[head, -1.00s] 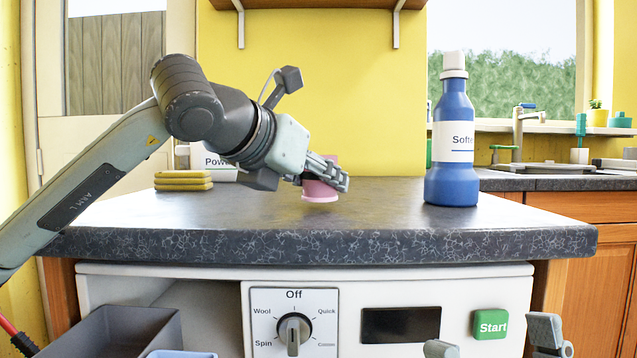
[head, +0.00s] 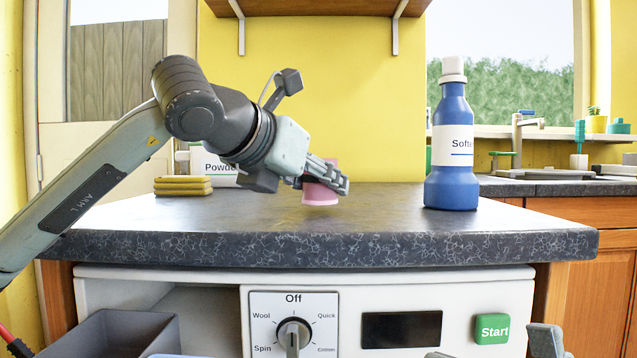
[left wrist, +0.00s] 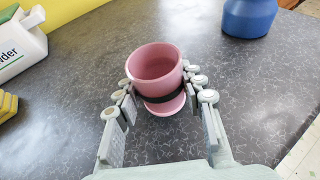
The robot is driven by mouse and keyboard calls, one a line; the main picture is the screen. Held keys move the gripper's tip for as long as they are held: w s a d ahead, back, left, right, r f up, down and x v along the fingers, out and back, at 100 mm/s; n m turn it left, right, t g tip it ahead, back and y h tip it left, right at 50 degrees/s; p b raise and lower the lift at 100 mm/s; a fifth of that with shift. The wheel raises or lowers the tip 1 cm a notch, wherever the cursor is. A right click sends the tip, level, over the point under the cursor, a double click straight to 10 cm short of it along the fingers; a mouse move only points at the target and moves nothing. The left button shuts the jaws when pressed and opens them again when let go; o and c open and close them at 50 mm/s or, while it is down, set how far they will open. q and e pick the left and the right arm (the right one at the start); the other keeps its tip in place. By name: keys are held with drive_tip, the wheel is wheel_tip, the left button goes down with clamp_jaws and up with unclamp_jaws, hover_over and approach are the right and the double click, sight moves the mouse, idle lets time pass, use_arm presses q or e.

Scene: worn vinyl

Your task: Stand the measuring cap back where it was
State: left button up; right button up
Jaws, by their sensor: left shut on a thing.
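The pink measuring cap (head: 320,195) is upright over the middle of the dark counter, open end up, with a wider rim at its base. My left gripper (head: 328,180) is shut on it, its fingers on both sides. In the left wrist view the cap (left wrist: 156,67) sits between the fingertips of my left gripper (left wrist: 160,88), and a dark band crosses its lower part. I cannot tell whether its base touches the counter. Only the fingertips of my right gripper (head: 491,348) show at the bottom edge of the head view, wide apart and empty.
A blue softener bottle (head: 452,165) with a white cap stands on the counter (head: 400,225) to the right. Yellow sponges (head: 183,186) and a white powder box (head: 215,165) are at the left. The counter between cap and bottle is clear.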

use_arm(q)
drive_tip(key=shift+f+b, duration=0.65)
drive_tip(key=shift+b, duration=0.1)
idle(0.6)
drive_tip(key=o, duration=1.3)
drive_tip(key=shift+c, duration=0.2)
drive_tip(key=shift+b+v, duration=0.55)
drive_tip(key=shift+v, duration=3.4)
